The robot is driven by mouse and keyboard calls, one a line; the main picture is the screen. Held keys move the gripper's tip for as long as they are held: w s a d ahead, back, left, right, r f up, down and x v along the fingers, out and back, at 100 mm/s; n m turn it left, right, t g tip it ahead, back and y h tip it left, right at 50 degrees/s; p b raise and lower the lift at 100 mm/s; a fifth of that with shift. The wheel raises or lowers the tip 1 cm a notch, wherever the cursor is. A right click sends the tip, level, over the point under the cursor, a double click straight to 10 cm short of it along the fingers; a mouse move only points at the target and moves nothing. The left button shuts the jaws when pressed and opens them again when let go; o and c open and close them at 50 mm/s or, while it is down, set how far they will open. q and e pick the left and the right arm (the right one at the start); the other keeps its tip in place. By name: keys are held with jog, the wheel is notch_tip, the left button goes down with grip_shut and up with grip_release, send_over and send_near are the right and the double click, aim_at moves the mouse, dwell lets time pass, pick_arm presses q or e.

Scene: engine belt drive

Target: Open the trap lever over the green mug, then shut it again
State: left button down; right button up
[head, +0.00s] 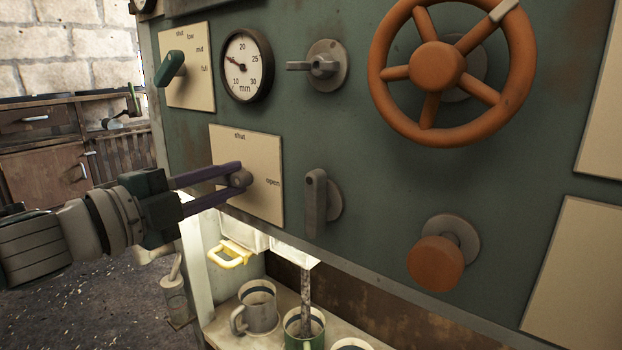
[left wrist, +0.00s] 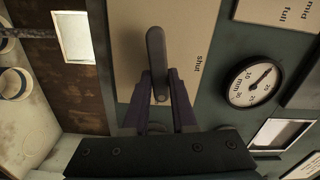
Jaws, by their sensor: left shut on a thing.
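A grey lever (left wrist: 157,60) sits on a cream plate (head: 262,205) marked "shut" at the top and "open" at the right. My left gripper (head: 240,178) is shut on this lever, its dark purple fingers on either side. The wrist view shows the fingers (left wrist: 161,92) at the lever's near part. Which mark the lever points to is unclear. The green mug (head: 291,326) stands on the shelf below the panel, cut by the lower edge. A speckled grey-brown column (head: 306,287) runs down into it. My right gripper is not in view.
A second grey lever (head: 316,205) hangs down to the right of the plate. An orange wheel (head: 435,70), an orange knob (head: 435,263) and a gauge (head: 246,66) are on the panel. A grey mug (head: 262,310) stands left of the green one.

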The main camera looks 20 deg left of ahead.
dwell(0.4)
pick_arm(q)
jog(key=c, duration=0.7)
grip_release()
jog(key=v, duration=1)
jog(key=shift+r, duration=0.1)
